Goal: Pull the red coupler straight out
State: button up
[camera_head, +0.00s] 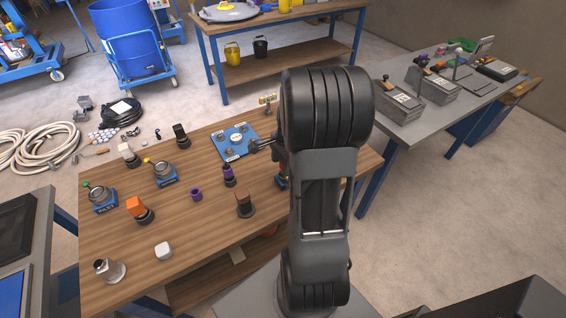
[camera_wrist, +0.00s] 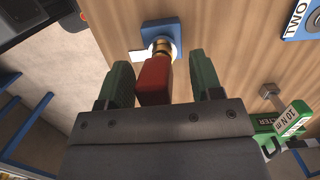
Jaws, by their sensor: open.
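The red coupler (camera_wrist: 155,82) is in the wrist view, at the upper middle. Its far end meets a brass fitting (camera_wrist: 163,47) on a small blue block (camera_wrist: 158,30) on the wooden table. My gripper (camera_wrist: 159,68) is open, with one green finger on each side of the coupler. A gap shows between the coupler and each finger, wider on the right. The coupler's near end is hidden behind the gripper body. In the head view my arm covers most of this spot, and I cannot make out the coupler clearly.
The wooden table (camera_head: 222,221) holds several small fixtures left of my arm, including a blue plate (camera_head: 234,142) and an orange-topped part (camera_head: 138,207). In the wrist view a green-and-white labelled item (camera_wrist: 280,128) is at the right. The table's edge runs along the left there.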

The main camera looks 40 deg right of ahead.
grip_shut()
dwell(0.8)
jog(key=shift+r, duration=0.2)
jog(key=shift+r+p, duration=2.7)
jog(key=shift+r, duration=0.15)
jog(key=shift+r+p, duration=1.7)
jog(key=shift+r, duration=0.3)
